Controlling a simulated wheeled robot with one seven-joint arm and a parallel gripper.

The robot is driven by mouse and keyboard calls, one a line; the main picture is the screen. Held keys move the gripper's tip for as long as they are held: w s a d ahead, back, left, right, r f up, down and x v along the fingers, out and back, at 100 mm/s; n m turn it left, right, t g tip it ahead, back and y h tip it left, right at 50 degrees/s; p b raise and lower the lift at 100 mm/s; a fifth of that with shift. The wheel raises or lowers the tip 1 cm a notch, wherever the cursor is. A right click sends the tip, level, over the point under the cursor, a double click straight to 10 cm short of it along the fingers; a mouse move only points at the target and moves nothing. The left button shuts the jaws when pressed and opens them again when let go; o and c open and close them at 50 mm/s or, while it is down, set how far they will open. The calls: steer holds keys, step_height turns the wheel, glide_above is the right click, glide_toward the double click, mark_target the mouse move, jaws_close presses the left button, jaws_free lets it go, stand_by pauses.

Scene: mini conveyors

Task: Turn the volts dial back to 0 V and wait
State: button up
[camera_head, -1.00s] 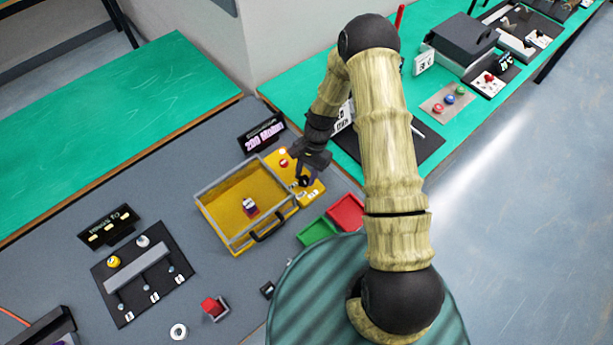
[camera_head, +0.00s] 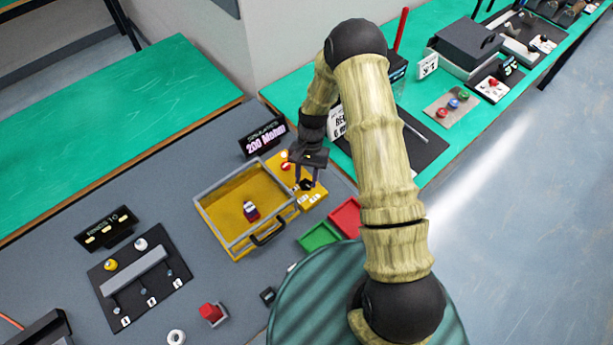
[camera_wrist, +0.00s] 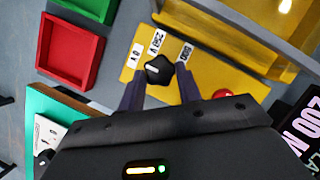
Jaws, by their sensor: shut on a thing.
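The volts dial is a black knob (camera_wrist: 158,70) with a pale mark on the left part of its face, in the wrist view. It sits on a yellow panel (camera_wrist: 215,82) with white labels 0 V (camera_wrist: 136,56), 250 V (camera_wrist: 157,41) and 500 around its far side. Which label the mark points to is hard to tell. My gripper (camera_wrist: 160,80) is shut on the knob, one finger on each side. In the head view my gripper (camera_head: 306,182) reaches down to the panel beside the yellow tray, hiding part of the dial.
A display (camera_head: 264,140) behind the yellow tray (camera_head: 232,243) reads 200 Mohm. A red button (camera_wrist: 222,94) is close to my right finger. Green (camera_head: 318,237) and red (camera_head: 346,218) bins stand in front.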

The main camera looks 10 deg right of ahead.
steer(key=o, duration=1)
steer(key=shift+w+r, duration=0.1)
steer(key=b+v, duration=0.3)
steer(key=v, duration=1.4)
steer(key=shift+b, duration=0.35)
steer(key=shift+d+r, duration=0.15)
steer(key=shift+r, duration=0.05)
steer(key=s+d+r+n+t, duration=0.2)
steer(key=s+d+r+t, duration=0.1)
steer(key=s, duration=0.6)
steer(key=s+d+r+n+t+h, duration=0.1)
steer(key=s+d+r+t, duration=0.2)
steer(key=s, duration=0.6)
steer(key=shift+s+d+r+n+t, duration=0.25)
steer(key=shift+s+d+n+t, duration=0.15)
steer(key=shift+d, duration=0.25)
